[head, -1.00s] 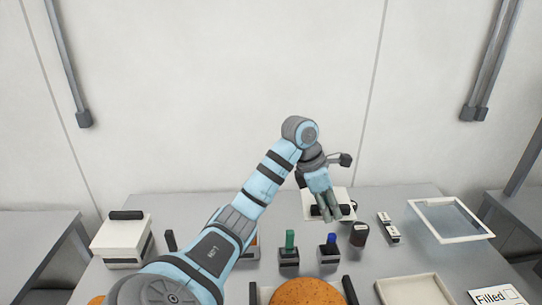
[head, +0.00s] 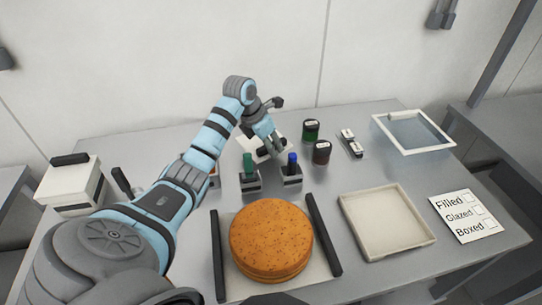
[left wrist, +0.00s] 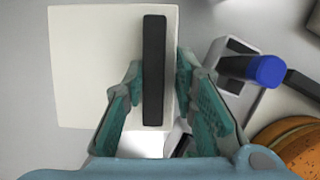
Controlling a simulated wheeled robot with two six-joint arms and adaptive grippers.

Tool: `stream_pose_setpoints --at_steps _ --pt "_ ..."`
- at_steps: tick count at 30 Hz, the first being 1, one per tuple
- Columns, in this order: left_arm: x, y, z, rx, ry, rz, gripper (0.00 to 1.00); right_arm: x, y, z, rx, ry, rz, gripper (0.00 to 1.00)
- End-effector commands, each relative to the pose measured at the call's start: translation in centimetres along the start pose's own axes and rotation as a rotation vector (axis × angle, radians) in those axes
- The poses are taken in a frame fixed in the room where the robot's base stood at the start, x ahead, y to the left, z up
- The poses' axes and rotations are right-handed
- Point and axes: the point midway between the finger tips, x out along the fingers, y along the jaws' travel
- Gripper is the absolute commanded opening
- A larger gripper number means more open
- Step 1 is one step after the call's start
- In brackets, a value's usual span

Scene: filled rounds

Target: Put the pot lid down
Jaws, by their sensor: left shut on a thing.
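The pot lid is a flat white square plate with a black bar handle; it fills the upper left of the left wrist view (left wrist: 85,65). In the head view the lid (head: 250,147) shows partly behind my left gripper (head: 272,148), at the back middle of the table. My left gripper is shut on the lid's black handle (left wrist: 154,70), one teal finger on each side. What lies under the lid is hidden, and I cannot tell whether it touches anything below. My right gripper is not in view.
Green-topped (head: 248,163) and blue-topped (head: 292,162) tools stand in holders in front of the lid. Two dark jars (head: 311,130) (head: 321,152) stand right of it. A round cake (head: 271,236), an empty tray (head: 388,222), a label card (head: 467,216) and a white box (head: 66,188) surround.

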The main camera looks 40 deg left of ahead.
Motion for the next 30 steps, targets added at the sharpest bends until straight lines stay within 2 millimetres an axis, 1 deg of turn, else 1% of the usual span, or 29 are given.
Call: stream_pose_setpoints --at_steps 2,6,8,14,17,18,20,21,30 --pt "1.2 0.0 -0.6 0.000 0.004 -0.001 0.00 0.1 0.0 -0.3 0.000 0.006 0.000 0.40" --pt "3.7 0.0 -1.6 -0.001 0.003 -0.001 0.00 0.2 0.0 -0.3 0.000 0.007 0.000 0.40" --pt "4.0 0.0 -1.7 0.001 0.002 0.000 0.00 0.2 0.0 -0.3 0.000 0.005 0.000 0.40" --pt "4.0 0.0 -1.7 0.001 0.001 0.000 0.00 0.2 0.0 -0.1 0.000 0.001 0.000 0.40" --pt "4.3 0.0 -1.8 0.001 0.001 0.000 0.00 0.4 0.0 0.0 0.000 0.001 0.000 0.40" --pt "4.3 0.0 -1.8 0.001 0.001 0.000 0.29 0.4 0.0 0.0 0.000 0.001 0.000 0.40" --pt "4.3 0.0 -1.8 0.001 0.001 0.000 0.38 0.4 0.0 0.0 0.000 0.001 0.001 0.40" --pt "4.3 0.0 -1.8 0.001 0.001 0.000 0.45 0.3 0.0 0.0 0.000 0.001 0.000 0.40" --pt "4.2 0.0 -1.7 0.001 0.001 0.000 0.46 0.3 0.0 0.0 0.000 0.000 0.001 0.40"
